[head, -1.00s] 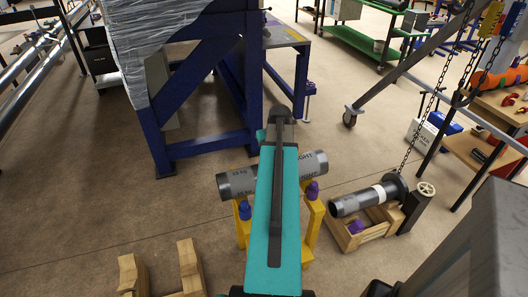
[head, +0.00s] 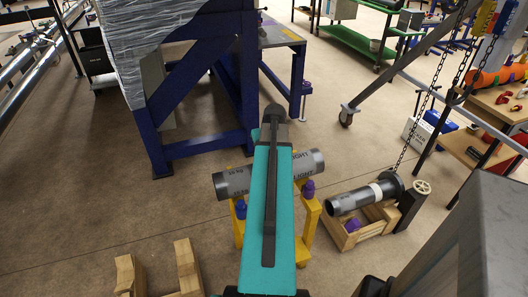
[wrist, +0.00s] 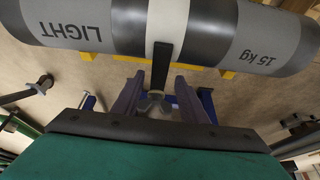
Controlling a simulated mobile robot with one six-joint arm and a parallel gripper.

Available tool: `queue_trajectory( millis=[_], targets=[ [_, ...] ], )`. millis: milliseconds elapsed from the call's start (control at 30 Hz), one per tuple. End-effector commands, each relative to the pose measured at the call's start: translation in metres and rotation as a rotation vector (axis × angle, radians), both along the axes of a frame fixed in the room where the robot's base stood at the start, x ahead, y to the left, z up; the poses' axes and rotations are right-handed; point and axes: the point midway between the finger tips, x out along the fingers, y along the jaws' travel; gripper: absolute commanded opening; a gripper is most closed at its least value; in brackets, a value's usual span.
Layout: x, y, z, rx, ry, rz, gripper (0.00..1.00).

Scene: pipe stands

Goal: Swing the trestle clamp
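A grey pipe (head: 306,165) marked LIGHT lies across a yellow trestle stand (head: 309,222), with a purple knob (head: 308,190) at right and a blue one (head: 240,209) at left. My teal arm hides the middle of pipe and stand. In the wrist view the pipe (wrist: 205,40) crosses the top, with a white middle band and a 15 kg mark. A narrow black bar (wrist: 162,65), perhaps the clamp's, stands in front of the band. My gripper (wrist: 160,80) points toward the pipe, its two purple-grey fingers apart on either side of the bar. No contact with the bar is clear.
A second dark pipe (head: 362,198) rests in a wooden cradle (head: 370,228) at right, near a hanging chain. Empty wooden supports (head: 188,266) stand at lower left. A navy frame (head: 203,145) stands behind the trestle. The floor at left is clear.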

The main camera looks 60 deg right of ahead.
Motion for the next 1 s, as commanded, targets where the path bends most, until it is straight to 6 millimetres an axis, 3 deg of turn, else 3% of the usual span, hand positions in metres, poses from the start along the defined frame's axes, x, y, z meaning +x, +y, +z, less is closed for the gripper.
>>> queue_trajectory(
  millis=[367,1000],
  targets=[
    [-0.006,0.005,0.018,-0.002,0.001,0.000,0.39],
    [-0.028,0.023,0.087,-0.001,-0.001,-0.002,0.39]
  ],
)
